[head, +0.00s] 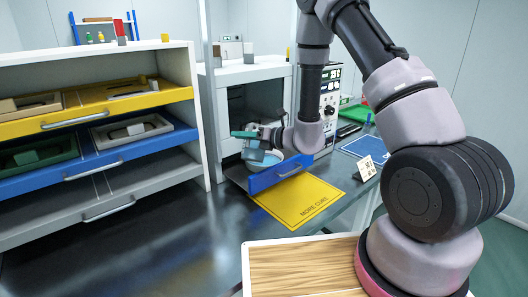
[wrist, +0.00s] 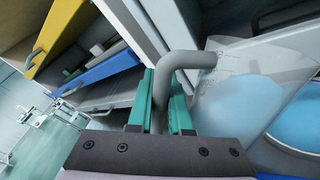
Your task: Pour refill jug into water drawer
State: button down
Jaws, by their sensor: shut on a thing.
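The refill jug (head: 262,155) is a translucent pale vessel above the open blue water drawer (head: 282,174). My gripper (head: 245,135) has teal fingers and is shut on the jug's grey handle. In the wrist view the gripper (wrist: 158,105) holds the bent handle of the jug (wrist: 240,88) between its fingers, with the clear jug body to the right. The jug looks tilted in that view. A pale round basin (head: 293,165) shows in the drawer. Light blue shows behind or inside the jug wall; I cannot tell whether it is water in the jug. No stream is visible.
The grey cabinet (head: 247,73) with a dark opening stands behind the drawer. A yellow mat (head: 300,200) lies in front of it. A shelf unit (head: 95,60) with yellow, blue and grey drawers stands at left. The dark bench (head: 165,235) is clear at front left.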

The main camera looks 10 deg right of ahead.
aim_at(250, 126)
jog(key=shift+w+d+f+m, duration=0.2)
jog(key=shift+w+m, duration=0.25)
jog(key=shift+m, duration=0.15)
dwell(0.7)
jog(key=shift+w+d+r+m+g+b, duration=0.2)
jog(key=shift+w+r+m, duration=0.2)
jog(key=shift+r, duration=0.25)
jog(key=shift+w+d+r+m+g+b, duration=0.15)
jog(key=shift+w+r+m, duration=0.15)
jog(key=shift+r+m, duration=0.3)
dwell(2.6)
jog(key=shift+a, duration=0.1)
jog(key=shift+s+a+f+n, duration=0.1)
jog(key=shift+s+f+n, duration=0.3)
jog(key=shift+f, duration=0.15)
jog(key=shift+s+a+f+n, duration=0.1)
jog(key=shift+s+f+n, duration=0.15)
jog(key=shift+f+n, duration=0.25)
jog(key=s+a+f+n+t+y, duration=0.1)
jog(key=s+a+f+n+t, duration=0.1)
jog(key=s+f+n, duration=0.3)
jog(key=shift+s+a+f+n+p, duration=0.3)
jog(key=shift+s+n, duration=0.55)
jog(key=shift+n, duration=1.05)
jog(key=shift+a+r, duration=0.1)
jog(key=shift+a, duration=0.05)
